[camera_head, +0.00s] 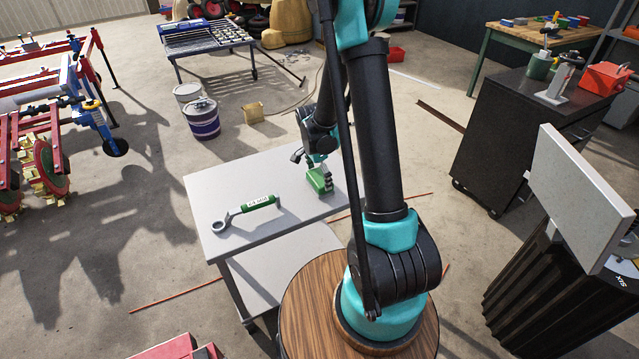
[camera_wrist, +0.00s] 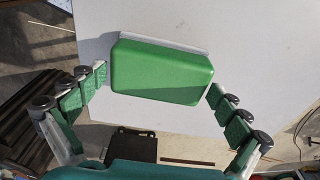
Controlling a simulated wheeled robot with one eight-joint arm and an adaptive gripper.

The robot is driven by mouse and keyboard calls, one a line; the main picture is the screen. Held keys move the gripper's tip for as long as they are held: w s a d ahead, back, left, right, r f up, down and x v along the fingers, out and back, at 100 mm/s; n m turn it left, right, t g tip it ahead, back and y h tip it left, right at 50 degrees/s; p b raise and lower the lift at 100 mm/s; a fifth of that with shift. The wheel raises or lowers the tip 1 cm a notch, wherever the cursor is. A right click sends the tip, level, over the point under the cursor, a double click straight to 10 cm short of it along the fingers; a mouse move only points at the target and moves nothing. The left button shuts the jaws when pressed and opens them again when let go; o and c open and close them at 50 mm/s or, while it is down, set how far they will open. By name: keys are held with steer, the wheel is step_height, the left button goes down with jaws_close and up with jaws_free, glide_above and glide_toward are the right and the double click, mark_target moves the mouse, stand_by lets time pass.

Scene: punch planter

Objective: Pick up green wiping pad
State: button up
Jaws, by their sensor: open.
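The green wiping pad (camera_head: 318,181) lies on the right part of the light grey table (camera_head: 228,177). In the wrist view the pad (camera_wrist: 160,72) is a rounded green block with a pale layer along its far edge. My gripper (camera_wrist: 158,84) is open, with one finger on each side of the pad. The left fingertip is close to the pad's left end and the right fingertip close to its right end; I cannot tell whether they touch. In the head view my gripper (camera_head: 312,163) is at the pad and partly hidden by my arm.
A grey ring-ended tool with a green labelled handle (camera_head: 247,208) lies on the table, left of the pad. The tabletop between them is clear. A lower shelf (camera_head: 280,262) sits under the table. A paint bucket (camera_head: 202,119) and a small cardboard box (camera_head: 253,112) stand on the floor behind.

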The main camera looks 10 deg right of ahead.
mark_target(320, 177)
steer(key=shift+f, duration=0.3)
steer(key=c, duration=0.9)
steer(key=shift+r, duration=0.1)
step_height(320, 177, up, 20)
steer(key=shift+f, duration=0.1)
